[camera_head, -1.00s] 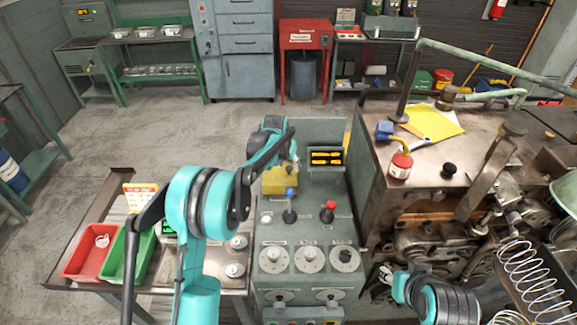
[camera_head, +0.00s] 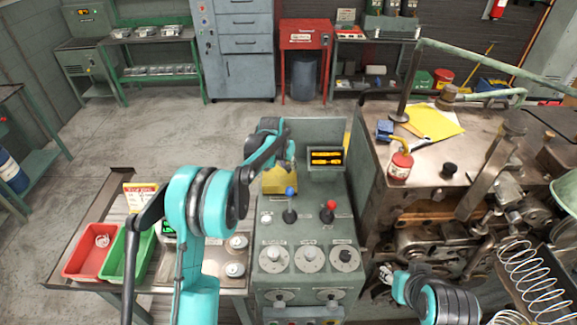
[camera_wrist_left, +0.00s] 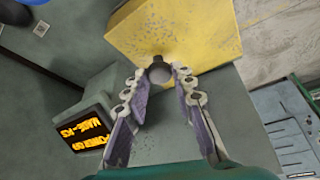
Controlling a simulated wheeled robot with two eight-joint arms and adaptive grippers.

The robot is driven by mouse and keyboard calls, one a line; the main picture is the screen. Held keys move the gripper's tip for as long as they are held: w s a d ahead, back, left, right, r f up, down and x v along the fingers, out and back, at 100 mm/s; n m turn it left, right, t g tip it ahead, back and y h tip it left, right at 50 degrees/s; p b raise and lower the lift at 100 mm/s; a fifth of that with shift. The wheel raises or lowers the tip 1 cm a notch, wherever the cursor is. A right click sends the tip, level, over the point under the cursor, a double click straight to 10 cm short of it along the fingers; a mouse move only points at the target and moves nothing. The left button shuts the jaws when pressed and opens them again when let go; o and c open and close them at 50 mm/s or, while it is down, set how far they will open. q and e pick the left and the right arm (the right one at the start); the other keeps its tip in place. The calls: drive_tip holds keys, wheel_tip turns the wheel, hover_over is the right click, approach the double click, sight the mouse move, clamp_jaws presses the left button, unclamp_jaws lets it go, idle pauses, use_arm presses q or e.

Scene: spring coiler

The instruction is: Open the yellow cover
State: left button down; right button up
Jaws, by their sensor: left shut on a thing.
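The yellow cover (camera_head: 277,182) is at the back left of the grey-green control console (camera_head: 262,238), just behind the blue-knobbed lever. In the left wrist view the yellow cover (camera_wrist_left: 190,35) fills the upper middle, with a dark round knob (camera_wrist_left: 159,71) at its near edge. My left gripper (camera_wrist_left: 161,78) has its fingertips closed on either side of that knob. In the head view my left gripper (camera_head: 289,155) is small and partly hidden by its own arm. My right gripper (camera_head: 387,273) is low at the right, too small to read its fingers.
A display box (camera_head: 326,158) with yellow lettering stands right of the cover. Levers with a blue knob (camera_head: 290,191) and a red knob (camera_head: 331,205) rise in front. The coiling machine (camera_head: 425,170) stands to the right. Red (camera_head: 88,255) and green (camera_head: 130,262) bins lie at left.

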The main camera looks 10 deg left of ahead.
sight(273, 174)
use_arm(q)
drive_tip(key=shift+s+a+r+h, duration=0.1)
drive_tip(key=shift+a+r+h, duration=0.35)
drive_tip(key=shift+a+h, duration=0.1)
drive_tip(key=a+h, duration=0.1)
drive_tip(key=a+r+t+h+b, duration=0.1)
drive_tip(key=a, duration=0.1)
drive_tip(key=a+r+n+h+b, duration=0.1)
drive_tip(key=h, duration=0.1)
drive_tip(key=shift+s+a+r, duration=0.15)
drive_tip(key=shift+s+r, duration=0.05)
drive_tip(key=shift+s, duration=0.2)
drive_tip(key=s+a+f+n+t+h+b, duration=0.1)
drive_tip(key=a+n+t+h+b, duration=0.1)
drive_tip(key=a+h+b, duration=0.3)
drive_tip(key=s+a+f+n+t+h+b, duration=0.1)
drive_tip(key=s+a+n+t+h+b, duration=0.1)
drive_tip(key=a+h+b, duration=0.4)
drive_tip(key=shift+a+f+t+b, duration=0.35)
drive_tip(key=shift+a+t+b, duration=0.55)
drive_tip(key=shift+a+b, duration=0.75)
drive_tip(key=shift+d, duration=0.25)
drive_tip(key=c, duration=1.3)
unclamp_jaws()
